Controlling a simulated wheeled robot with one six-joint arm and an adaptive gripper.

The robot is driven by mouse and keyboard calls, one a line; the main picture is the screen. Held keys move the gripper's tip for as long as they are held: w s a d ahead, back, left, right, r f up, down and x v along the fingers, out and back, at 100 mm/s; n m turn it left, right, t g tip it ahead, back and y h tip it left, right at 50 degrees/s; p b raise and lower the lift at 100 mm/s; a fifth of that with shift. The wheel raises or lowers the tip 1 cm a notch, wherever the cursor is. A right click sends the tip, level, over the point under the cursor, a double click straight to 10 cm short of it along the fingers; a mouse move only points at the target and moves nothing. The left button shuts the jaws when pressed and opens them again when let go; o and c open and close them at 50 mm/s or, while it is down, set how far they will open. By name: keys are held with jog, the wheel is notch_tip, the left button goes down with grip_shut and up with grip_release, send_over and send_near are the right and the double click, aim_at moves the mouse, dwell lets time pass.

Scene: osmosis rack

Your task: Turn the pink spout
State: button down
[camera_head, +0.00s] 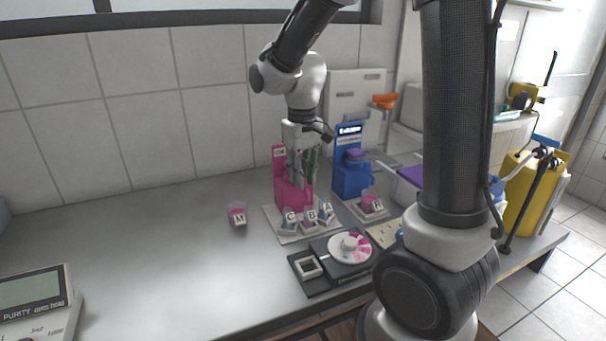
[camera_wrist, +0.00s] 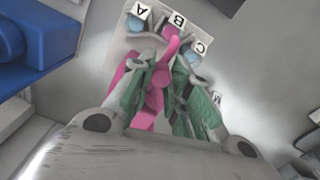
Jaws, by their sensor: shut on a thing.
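The pink dispenser (camera_head: 283,190) stands on a pale base plate (camera_head: 286,237) near the back of the counter. In the wrist view the pink spout (camera_wrist: 172,42) points toward the cup marked B, with a round pink hub (camera_wrist: 158,77) behind it. My gripper (camera_head: 303,183) reaches down over the dispenser. In the wrist view its green-padded fingers (camera_wrist: 165,75) are on either side of the pink spout part and shut on it. Small cups marked A (camera_wrist: 136,22), B (camera_wrist: 178,22) and C (camera_wrist: 194,56) stand in front. My fingers hide part of the dispenser's body.
A blue dispenser (camera_head: 352,178) stands close on the right, with a cup marked R (camera_head: 374,205) before it. A cup marked M (camera_head: 237,216) is at the left. A dark tray with a round dial (camera_head: 350,247) lies in front. The left counter is mostly clear.

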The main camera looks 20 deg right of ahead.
jog(key=shift+w+a+r+m, duration=0.15)
jog(key=shift+a+m, duration=0.35)
jog(key=shift+m, duration=0.5)
jog(key=shift+w+a+f+m, duration=0.15)
jog(key=shift+a+m, duration=0.35)
jog(key=shift+m, duration=0.5)
jog(key=shift+w+a+r+m, duration=0.1)
jog(key=shift+w+a+m, duration=0.3)
jog(key=shift+m, duration=0.6)
jog(key=shift+s+a, duration=0.1)
jog(key=shift+a, duration=0.05)
jog(key=c, duration=1.3)
grip_release()
jog(key=shift+c, duration=0.2)
notch_tip(320, 180, up, 12)
